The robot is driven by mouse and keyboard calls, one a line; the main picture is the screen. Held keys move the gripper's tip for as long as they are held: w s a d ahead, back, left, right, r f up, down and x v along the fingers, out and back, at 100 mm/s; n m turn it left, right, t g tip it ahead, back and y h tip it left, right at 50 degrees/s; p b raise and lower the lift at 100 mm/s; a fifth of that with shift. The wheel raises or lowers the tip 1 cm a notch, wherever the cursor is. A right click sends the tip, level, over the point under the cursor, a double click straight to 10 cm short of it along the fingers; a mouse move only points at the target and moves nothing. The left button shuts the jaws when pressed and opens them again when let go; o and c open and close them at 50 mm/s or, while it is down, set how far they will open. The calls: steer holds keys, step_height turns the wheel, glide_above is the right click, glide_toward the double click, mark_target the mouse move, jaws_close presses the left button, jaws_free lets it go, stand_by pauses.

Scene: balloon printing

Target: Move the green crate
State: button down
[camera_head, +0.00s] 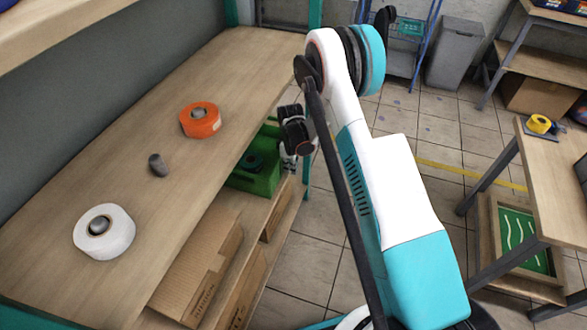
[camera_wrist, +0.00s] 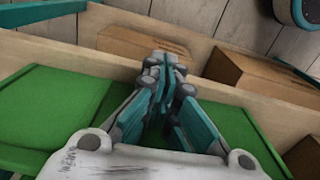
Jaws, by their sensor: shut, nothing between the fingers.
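The green crate (camera_head: 262,182) sits on the lower shelf under the wooden worktop in the head view, partly hidden by the worktop edge and my arm. A dark round thing shows inside it. Green surfaces, which look like the crate (camera_wrist: 50,108), spread on both sides of my gripper in the wrist view. In the head view my gripper (camera_head: 289,152) is small and partly hidden beside the crate's right side.
Cardboard boxes (camera_head: 198,262) stand on the lower shelf near the crate; boxes (camera_wrist: 258,78) also show in the wrist view. An orange roll (camera_head: 200,120), a white roll (camera_head: 104,232) and a grey cylinder (camera_head: 158,165) lie on the worktop. Tiled floor (camera_head: 312,240) is open beside the shelf.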

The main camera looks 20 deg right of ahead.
mark_target(283, 165)
steer(key=w+a, duration=0.2)
steer(key=a, duration=0.1)
stand_by(0.4)
steer(key=shift+s+d, duration=0.1)
steer(key=shift+d, duration=0.05)
